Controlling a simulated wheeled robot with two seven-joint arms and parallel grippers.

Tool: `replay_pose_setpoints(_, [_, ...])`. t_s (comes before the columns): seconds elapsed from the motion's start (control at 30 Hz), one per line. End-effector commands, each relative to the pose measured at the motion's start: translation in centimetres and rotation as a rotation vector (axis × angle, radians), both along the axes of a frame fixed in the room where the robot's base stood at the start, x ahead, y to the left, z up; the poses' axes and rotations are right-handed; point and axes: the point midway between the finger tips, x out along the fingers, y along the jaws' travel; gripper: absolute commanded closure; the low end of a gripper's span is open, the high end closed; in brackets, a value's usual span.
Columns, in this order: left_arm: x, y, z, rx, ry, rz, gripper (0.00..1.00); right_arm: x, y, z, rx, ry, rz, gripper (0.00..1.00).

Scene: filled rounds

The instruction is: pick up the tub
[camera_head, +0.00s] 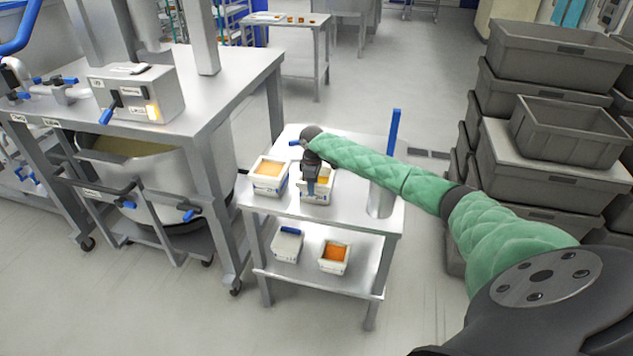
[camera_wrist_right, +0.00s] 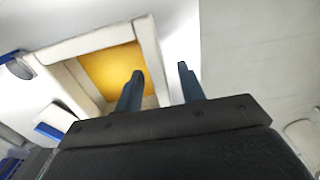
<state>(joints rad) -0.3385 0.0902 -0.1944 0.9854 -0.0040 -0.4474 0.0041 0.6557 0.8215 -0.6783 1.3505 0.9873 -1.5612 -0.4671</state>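A white tub (camera_head: 316,196) with yellow contents stands on the top of a small steel table (camera_head: 345,213). My right gripper (camera_head: 312,188) points down over this tub from above and hides part of it. In the right wrist view, the tub (camera_wrist_right: 95,42) shows its yellow filling and pale rim. The two dark fingers of the right gripper (camera_wrist_right: 159,68) are apart. One finger appears over the filling and the other beyond the rim's right side, with the wall between them. Whether they touch it I cannot tell. My left gripper is not in view.
Another white tub (camera_head: 268,172) with orange contents stands just left. A steel cylinder (camera_head: 381,199) stands to the right. The lower shelf holds a lidded tub (camera_head: 287,244) and an orange-filled tub (camera_head: 334,257). Grey crates (camera_head: 540,150) are stacked at right; a large kettle (camera_head: 165,185) stands left.

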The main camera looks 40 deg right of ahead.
Motion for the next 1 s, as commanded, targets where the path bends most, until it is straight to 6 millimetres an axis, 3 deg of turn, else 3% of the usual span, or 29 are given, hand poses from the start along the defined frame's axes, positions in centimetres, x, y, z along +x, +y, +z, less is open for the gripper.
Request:
replay_pose_setpoints(0.27, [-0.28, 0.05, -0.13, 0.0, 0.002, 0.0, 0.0, -0.01, 0.01, -0.33, -0.001, -0.001, 0.001, 0.61])
replay_pose_setpoints(0.5, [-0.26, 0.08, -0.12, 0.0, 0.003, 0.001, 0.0, -0.01, 0.01, -0.3, -0.001, -0.001, 0.001, 1.0])
replay_pose_setpoints(1.0, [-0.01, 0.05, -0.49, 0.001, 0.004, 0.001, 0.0, 0.1, -0.03, 0.34, 0.0, -0.003, 0.0, 1.0])
